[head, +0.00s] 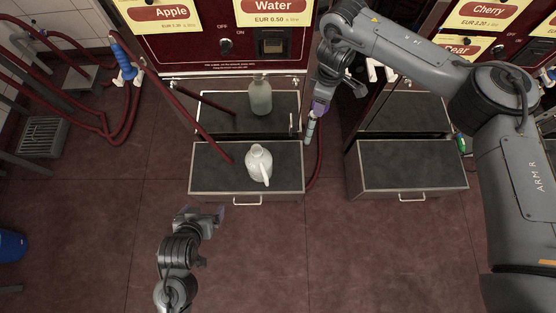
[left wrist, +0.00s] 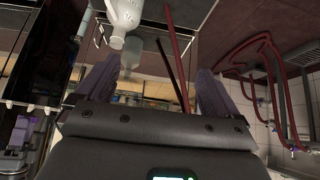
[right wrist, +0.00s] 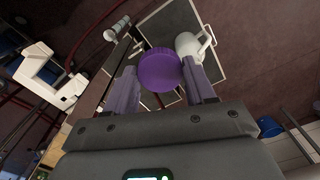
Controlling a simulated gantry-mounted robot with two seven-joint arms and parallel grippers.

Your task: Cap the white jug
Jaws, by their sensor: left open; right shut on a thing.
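The white jug (head: 258,163) stands on the dark top of the stand below the Water panel. Its handle faces the lower right. It also shows in the right wrist view (right wrist: 193,44) and at the top of the left wrist view (left wrist: 124,14). My right gripper (head: 320,106) is shut on a round purple cap (right wrist: 159,70), held up and to the right of the jug, apart from it. The cap is hard to tell from the purple fingers in the head view. My left gripper (head: 207,214) is open and empty, in front of the stand, left of the jug.
A dimmer jug shape (head: 260,97) shows in the panel behind; it may be a reflection. A nozzle (head: 310,128) hangs just below my right gripper. A red hose (head: 205,137) slants left of the jug. A second stand (head: 412,167) is at the right. The front floor is clear.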

